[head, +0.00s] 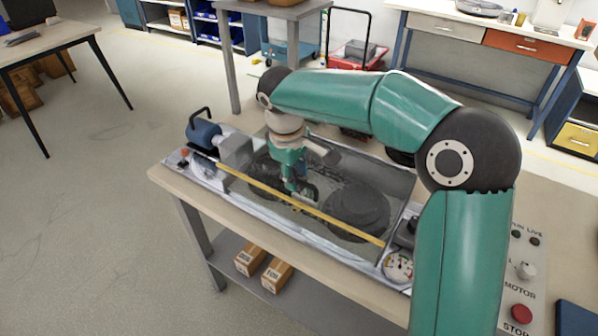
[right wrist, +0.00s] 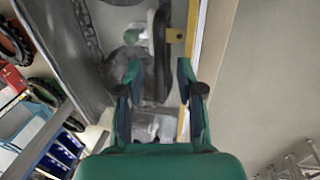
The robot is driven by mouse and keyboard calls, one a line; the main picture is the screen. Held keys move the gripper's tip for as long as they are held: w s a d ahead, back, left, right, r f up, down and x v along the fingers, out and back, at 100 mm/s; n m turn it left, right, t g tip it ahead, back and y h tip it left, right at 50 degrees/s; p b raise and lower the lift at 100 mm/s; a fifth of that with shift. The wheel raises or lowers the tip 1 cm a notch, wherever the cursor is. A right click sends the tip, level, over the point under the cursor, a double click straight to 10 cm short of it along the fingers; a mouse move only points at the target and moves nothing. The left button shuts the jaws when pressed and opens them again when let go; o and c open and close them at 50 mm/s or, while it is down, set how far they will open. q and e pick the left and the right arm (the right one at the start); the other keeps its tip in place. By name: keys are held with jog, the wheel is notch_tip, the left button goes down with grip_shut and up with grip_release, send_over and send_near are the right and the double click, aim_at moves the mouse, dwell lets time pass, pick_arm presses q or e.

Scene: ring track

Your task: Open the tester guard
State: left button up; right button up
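The tester (head: 225,192) is a long grey bench unit with a blue motor at its left end and dark round parts inside. Its guard looks like a clear cover, with a yellow bar (head: 340,223) along the front edge; it appears to lie down over the unit. My right gripper (head: 300,192) reaches down from above, close to the bar's middle. In the right wrist view the gripper (right wrist: 158,100) has its fingers apart, with the yellow bar (right wrist: 183,122) close by the right finger. I cannot tell whether they touch. My left gripper is not in view.
A control panel with a red stop button (head: 521,313) stands at the right, beside a dial gauge (head: 398,265). Two small boxes (head: 276,275) lie on the shelf below. Another table (head: 45,45) stands at the left, with open floor between.

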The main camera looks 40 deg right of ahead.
grip_shut()
